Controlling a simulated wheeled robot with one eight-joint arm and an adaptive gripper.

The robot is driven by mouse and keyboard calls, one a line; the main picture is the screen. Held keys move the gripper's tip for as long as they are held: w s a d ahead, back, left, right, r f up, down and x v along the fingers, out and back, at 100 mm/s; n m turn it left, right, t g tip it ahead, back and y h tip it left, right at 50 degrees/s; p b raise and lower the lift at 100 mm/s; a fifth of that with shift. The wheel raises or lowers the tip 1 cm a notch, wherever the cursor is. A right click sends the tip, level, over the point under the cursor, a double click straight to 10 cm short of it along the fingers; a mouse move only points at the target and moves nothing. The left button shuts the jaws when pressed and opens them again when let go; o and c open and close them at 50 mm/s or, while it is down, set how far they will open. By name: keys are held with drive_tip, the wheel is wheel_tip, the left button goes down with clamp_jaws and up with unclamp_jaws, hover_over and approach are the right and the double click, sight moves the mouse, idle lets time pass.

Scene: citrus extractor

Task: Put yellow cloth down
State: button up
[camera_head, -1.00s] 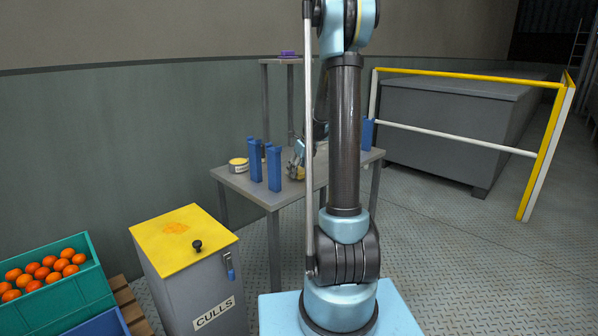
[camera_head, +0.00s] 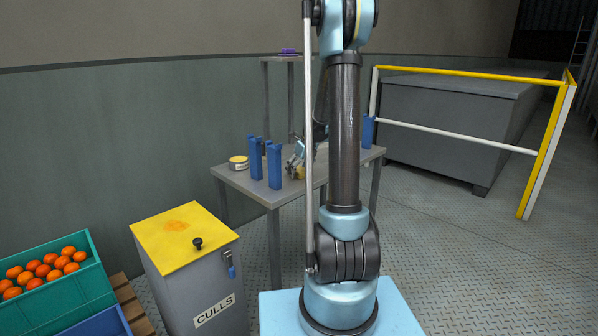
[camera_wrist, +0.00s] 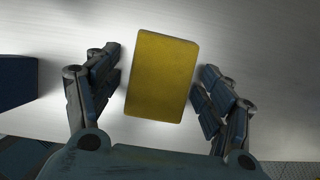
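The yellow cloth (camera_wrist: 161,78) is a folded, block-like yellow piece over the pale metal table top in the wrist view. My gripper (camera_wrist: 161,92) is open around it, with a gap between the cloth and the fingers on both sides. In the head view my gripper (camera_head: 296,161) is low over the grey table, partly hidden behind my arm. A bit of the yellow cloth (camera_head: 300,173) shows beneath it and looks to rest on the table top.
Several blue upright holders (camera_head: 274,167) stand on the grey table (camera_head: 245,184), left of my gripper, with a yellow-topped tin (camera_head: 238,163) at the left edge. A yellow-lidded culls bin (camera_head: 184,236) stands in front. A yellow-and-white railing (camera_head: 460,143) is at right.

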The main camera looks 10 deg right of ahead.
drive_tip(key=shift+r, duration=0.1)
drive_tip(key=shift+s+d+r, duration=0.1)
drive_tip(key=shift+r, duration=0.55)
drive_tip(key=s+v, duration=0.1)
drive_tip(key=v, duration=1.5)
drive_tip(key=s+a+f+n+h, duration=0.1)
drive_tip(key=s+a+f+n, duration=0.1)
drive_tip(key=s+n, duration=0.65)
drive_tip(key=s+a+f+n, duration=0.15)
drive_tip(key=s+n, duration=0.45)
drive_tip(key=s, duration=0.6)
drive_tip(key=s+f+n, duration=0.5)
drive_tip(key=s+n, duration=0.2)
drive_tip(key=s, duration=0.1)
drive_tip(key=s+f+n+g+h, duration=0.1)
drive_tip(key=s+f+n, duration=0.5)
drive_tip(key=s+n, duration=0.2)
drive_tip(key=shift+s+f, duration=0.25)
drive_tip(key=shift+s, duration=0.3)
